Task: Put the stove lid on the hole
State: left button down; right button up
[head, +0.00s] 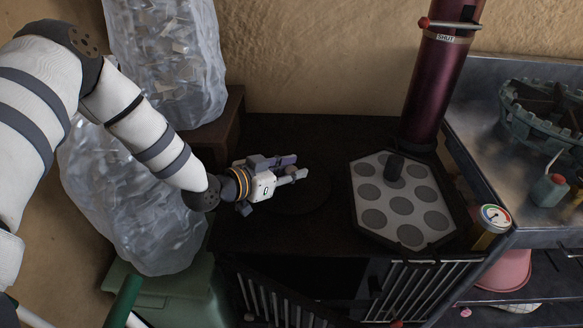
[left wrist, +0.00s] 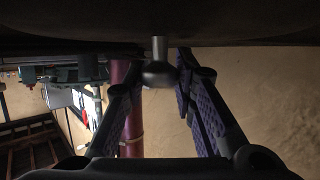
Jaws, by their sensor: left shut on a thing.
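My left gripper (head: 294,168) reaches in from the left over the dark stove top and is shut on the stove lid's knob (left wrist: 158,72). In the left wrist view the knob has a pale stem and a dark rounded end, and sits between the two fingers. The dark underside-up surface along the top of that view looks like the lid (left wrist: 150,22). In the head view the lid is a faint dark round shape (head: 305,197) under the gripper, hard to tell from the stove. I cannot make out the hole, or whether the lid touches the stove. My right gripper is not in view.
A hexagonal plate (head: 402,215) with grey discs and a black knob lies on the stove's right. A dark red flue pipe (head: 433,90) stands behind it. Translucent bags (head: 170,60) stand at the left. The stove's back left is clear.

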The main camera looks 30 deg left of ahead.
pick_arm(q)
jog(key=c, duration=1.2)
grip_release()
jog(key=shift+r, duration=0.1)
jog(key=shift+c, duration=0.2)
jog(key=v, duration=1.2)
